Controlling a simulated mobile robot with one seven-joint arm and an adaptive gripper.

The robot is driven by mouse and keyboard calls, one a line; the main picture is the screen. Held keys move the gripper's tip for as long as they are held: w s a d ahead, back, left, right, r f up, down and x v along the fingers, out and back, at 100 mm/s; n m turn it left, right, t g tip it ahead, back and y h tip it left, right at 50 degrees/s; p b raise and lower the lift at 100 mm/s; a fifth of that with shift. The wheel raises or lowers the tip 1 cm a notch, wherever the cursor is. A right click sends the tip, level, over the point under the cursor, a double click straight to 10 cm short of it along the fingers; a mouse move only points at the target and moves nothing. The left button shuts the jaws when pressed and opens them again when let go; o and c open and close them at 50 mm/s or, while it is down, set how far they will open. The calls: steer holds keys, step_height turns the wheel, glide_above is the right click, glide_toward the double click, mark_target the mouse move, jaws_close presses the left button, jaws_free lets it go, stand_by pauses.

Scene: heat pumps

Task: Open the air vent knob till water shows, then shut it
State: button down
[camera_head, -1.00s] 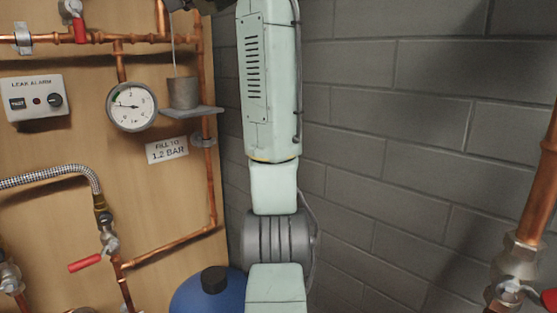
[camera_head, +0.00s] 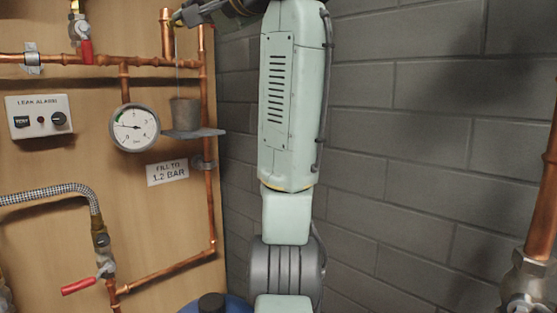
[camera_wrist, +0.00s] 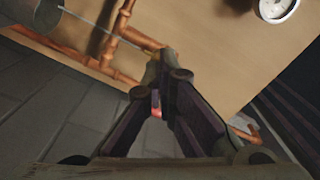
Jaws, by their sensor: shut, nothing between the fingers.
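My gripper (camera_head: 178,18) is at the top of the head view, beside the top of a vertical copper pipe. In the wrist view my gripper (camera_wrist: 166,58) has its fingers together with nothing between them, by a small brass part (camera_wrist: 150,68) on the copper pipe. The air vent knob cannot be made out clearly; the fingers cover that spot. A thin pale line, like a water stream (camera_head: 177,60), runs from the vent down to the grey cup (camera_head: 184,113). The pressure gauge (camera_head: 135,127) has its needle pointing left, near the green mark.
The cup stands on a small grey shelf (camera_head: 195,133) above a "FILL TO 1.2 BAR" label (camera_head: 167,172). A leak alarm box (camera_head: 39,116), a red-handled valve (camera_head: 85,50) and a lower red-handled valve (camera_head: 79,286) are at left. A grey block wall (camera_head: 420,130) closes the right.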

steer(key=w+a+n, duration=0.1)
steer(key=n, duration=0.1)
steer(key=w+f+n+p, duration=0.1)
steer(key=w+n, duration=0.1)
steer(key=w+a+n+p, duration=0.1)
steer(key=w+n, duration=0.1)
steer(key=shift+w+a+f, duration=0.15)
steer(key=shift+a+f, duration=0.15)
steer(key=shift+a, duration=0.05)
stand_by(0.5)
steer(key=shift+r, duration=0.1)
stand_by(0.4)
steer(key=shift+s+a+r, duration=0.1)
steer(key=shift+s+a, duration=0.2)
steer(key=shift+a, duration=0.15)
